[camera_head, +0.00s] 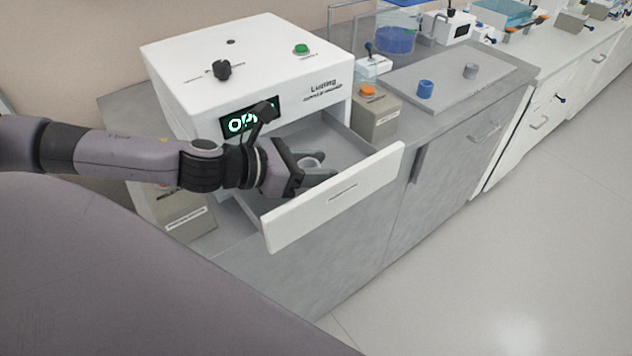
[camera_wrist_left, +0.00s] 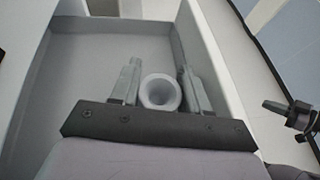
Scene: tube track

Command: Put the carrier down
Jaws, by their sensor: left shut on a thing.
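The carrier (camera_head: 311,163) is a small pale grey, round, hollow piece. It also shows from above in the left wrist view (camera_wrist_left: 160,92), where it sits between the two fingers. My left gripper (camera_head: 315,168) is shut on it, inside the open drawer (camera_head: 335,205) of the white machine (camera_head: 245,60). In the left wrist view the gripper (camera_wrist_left: 158,85) is close to one drawer wall, with bare drawer floor on the other side. I cannot tell whether the carrier touches the drawer floor.
The machine's display (camera_head: 247,121) is lit green and partly covered by my arm. A grey box with an orange button (camera_head: 375,112) stands right of the drawer. A grey plate (camera_head: 450,78) with a blue knob (camera_head: 425,89) lies farther right. The floor (camera_head: 480,270) is clear.

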